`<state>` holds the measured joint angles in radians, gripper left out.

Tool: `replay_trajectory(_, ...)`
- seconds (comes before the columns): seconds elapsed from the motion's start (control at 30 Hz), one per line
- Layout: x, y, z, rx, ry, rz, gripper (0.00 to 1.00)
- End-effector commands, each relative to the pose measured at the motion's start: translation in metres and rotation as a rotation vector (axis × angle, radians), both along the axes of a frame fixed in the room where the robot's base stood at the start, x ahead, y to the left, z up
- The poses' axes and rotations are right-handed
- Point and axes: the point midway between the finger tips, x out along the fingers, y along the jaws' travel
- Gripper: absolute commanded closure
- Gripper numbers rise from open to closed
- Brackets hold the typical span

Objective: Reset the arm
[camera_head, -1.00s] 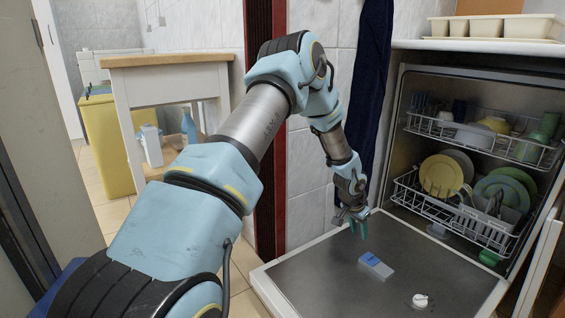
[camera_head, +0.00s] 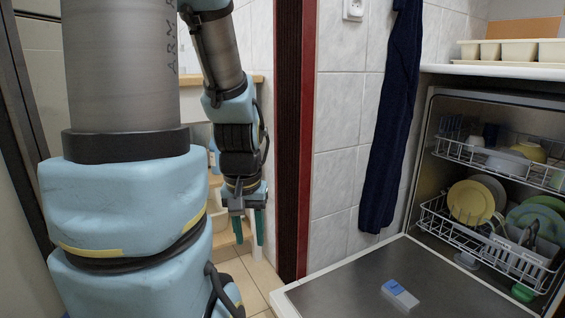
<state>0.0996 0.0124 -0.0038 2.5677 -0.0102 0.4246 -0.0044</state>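My arm fills the left side of the head view, with its upper links close to the camera. My gripper (camera_head: 250,228) hangs downward left of the dark red door frame, with its teal fingers apart and nothing between them. It is clear of the open dishwasher door (camera_head: 345,285). A small blue and grey box (camera_head: 400,295) lies on that door, to the right of my gripper and apart from it.
The open dishwasher holds an upper rack (camera_head: 500,163) and a lower rack (camera_head: 480,240) with plates and cups. A dark blue towel (camera_head: 393,120) hangs on the tiled wall. Pale containers (camera_head: 507,50) stand on the counter. A wooden-topped table is partly hidden behind my arm.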

Motion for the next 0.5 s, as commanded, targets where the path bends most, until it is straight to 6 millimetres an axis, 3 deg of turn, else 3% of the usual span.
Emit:
replay_trajectory(0.03,0.002,-0.001,0.019,0.0,-0.002,-0.004,0.6)
replay_trajectory(0.27,0.003,-0.001,0.064,0.002,-0.002,-0.008,0.6)
replay_trajectory(0.5,0.003,-0.002,0.133,0.002,-0.002,-0.009,0.6)
